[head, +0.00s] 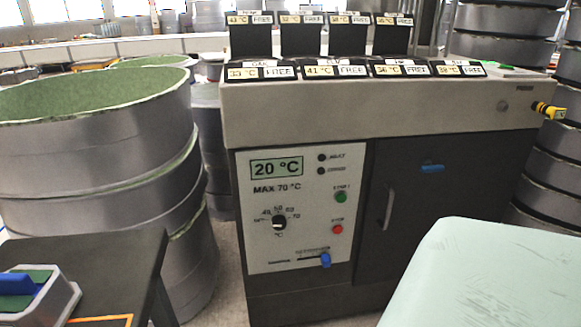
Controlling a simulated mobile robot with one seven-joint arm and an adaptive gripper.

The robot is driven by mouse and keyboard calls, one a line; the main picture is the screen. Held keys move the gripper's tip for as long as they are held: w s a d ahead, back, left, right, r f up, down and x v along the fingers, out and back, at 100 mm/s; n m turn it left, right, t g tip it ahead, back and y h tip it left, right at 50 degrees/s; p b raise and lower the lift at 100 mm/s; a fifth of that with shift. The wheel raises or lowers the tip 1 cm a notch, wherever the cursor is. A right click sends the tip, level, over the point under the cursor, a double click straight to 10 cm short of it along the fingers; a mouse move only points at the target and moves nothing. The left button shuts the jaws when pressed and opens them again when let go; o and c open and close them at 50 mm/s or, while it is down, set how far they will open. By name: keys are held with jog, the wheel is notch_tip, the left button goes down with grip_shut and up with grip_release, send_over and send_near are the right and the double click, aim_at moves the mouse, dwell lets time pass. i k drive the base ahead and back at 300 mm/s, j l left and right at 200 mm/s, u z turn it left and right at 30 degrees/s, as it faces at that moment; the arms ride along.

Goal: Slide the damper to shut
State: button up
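A control panel (293,212) is on the front of a grey and dark cabinet. Near its bottom edge is a short horizontal dark slot with a blue slider knob (325,259) at its right end. I take this to be the damper, but the small print above and beside the slot is too blurred to read. Another small blue piece (432,168) sits on the dark cabinet door, high up. My gripper is not in view, and nothing touches the slider.
The panel also has a display reading 20 °C (277,167), a dial (279,222), and green (341,197) and red (338,229) buttons. A pale green surface (490,275) fills the lower right. A dark table (110,270) stands lower left, before large grey cylindrical moulds (95,150).

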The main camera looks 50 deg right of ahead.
aim_at(326, 260)
jog(key=k+j+z, duration=0.15)
jog(key=z, duration=1.1)
jog(key=i+z, duration=0.2)
jog(key=z, duration=0.15)
